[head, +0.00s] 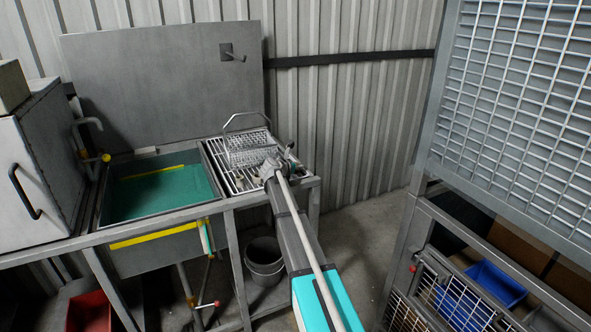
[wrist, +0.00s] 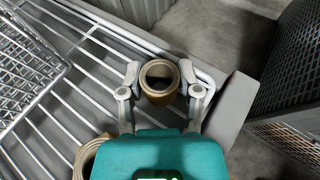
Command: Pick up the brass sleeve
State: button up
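The brass sleeve (wrist: 160,94) is a short brown-gold ring with a dark hole, near the rack's outer rail in the wrist view. My gripper (wrist: 161,76) has one finger on each side of it, with the fingertips very close to its wall. I cannot tell whether the fingers touch it or whether it rests on the rack. In the head view my gripper (head: 269,168) is over the rack, and my arm hides much of the spot; I cannot make out the sleeve there.
A wire rack (head: 222,164) carries a wire basket (head: 246,151) with a handle. A tan ring-like part (wrist: 86,152) lies partly hidden beside my gripper. A green-filled tank (head: 165,200) stands to the left. A mesh cage (head: 515,90) stands to the right, with open floor between.

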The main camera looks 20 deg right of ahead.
grip_shut()
jog(key=shift+r, duration=0.2)
notch_tip(320, 180, up, 3)
jog(key=p, duration=0.3)
jog(key=s+a+r+p, duration=0.7)
jog(key=s+r+p, duration=0.2)
jog(key=s+p, duration=0.1)
jog(key=shift+s+a+r, duration=0.3)
jog(key=shift+s+r, duration=0.05)
jog(key=shift+s, duration=0.55)
